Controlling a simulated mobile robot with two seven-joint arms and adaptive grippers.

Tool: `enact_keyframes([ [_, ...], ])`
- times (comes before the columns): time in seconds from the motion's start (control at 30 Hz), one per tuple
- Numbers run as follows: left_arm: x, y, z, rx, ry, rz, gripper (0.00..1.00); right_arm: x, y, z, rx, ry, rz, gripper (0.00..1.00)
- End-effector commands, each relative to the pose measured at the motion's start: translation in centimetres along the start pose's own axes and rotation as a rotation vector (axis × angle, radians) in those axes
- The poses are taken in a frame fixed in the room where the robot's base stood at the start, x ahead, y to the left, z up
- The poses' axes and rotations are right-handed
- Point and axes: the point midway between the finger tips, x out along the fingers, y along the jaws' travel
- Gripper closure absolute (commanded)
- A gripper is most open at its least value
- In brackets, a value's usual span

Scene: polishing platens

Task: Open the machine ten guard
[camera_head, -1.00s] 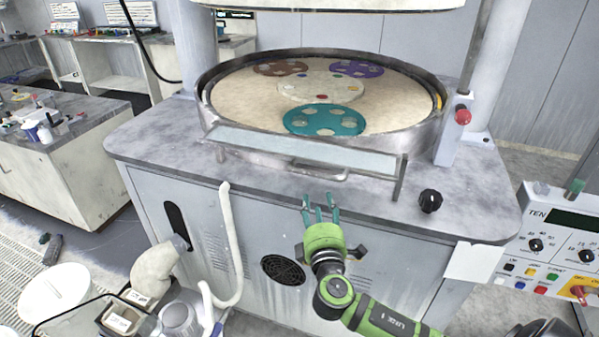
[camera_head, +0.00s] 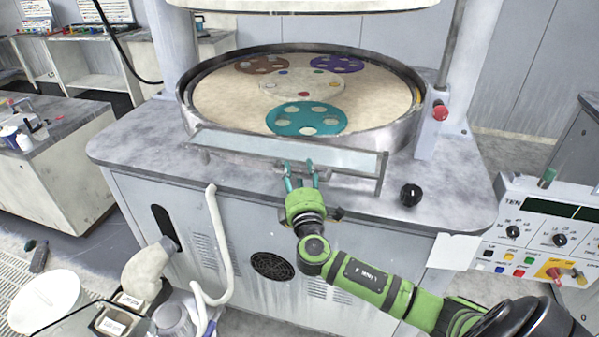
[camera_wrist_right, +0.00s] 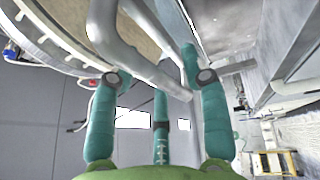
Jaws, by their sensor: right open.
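The machine ten guard (camera_head: 270,148) is a clear, metal-edged panel across the front of the round platen. It stands low and is tilted. A grey bar handle (camera_head: 326,177) sticks out along its lower edge. My right gripper (camera_head: 300,172) is open, with its teal fingers up at the left part of the handle. In the right wrist view the grey handle bar (camera_wrist_right: 150,65) crosses between the spread fingers of the right gripper (camera_wrist_right: 155,85). I cannot tell whether they touch it. My left gripper is not in view.
A control box marked TEN (camera_head: 540,235) stands at the right. A black knob (camera_head: 410,194) and a red button (camera_head: 440,112) are on the machine. Brown, purple and teal (camera_head: 306,119) discs lie on the platen. A pale hose (camera_head: 218,245) hangs at the front left.

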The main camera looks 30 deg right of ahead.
Motion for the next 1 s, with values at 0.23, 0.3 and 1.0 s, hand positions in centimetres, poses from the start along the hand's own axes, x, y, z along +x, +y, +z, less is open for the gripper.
enact_keyframes([
  [0.23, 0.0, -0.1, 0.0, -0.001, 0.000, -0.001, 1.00, 0.0, 0.0, 0.0, 0.000, 0.000, 0.000, 1.00],
  [0.3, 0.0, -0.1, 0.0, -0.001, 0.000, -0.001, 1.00, 0.0, 0.0, 0.0, 0.000, 0.000, 0.000, 1.00],
  [1.0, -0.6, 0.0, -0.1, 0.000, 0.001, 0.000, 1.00, 0.9, 2.9, 0.4, -0.001, -0.002, 0.004, 0.54],
])
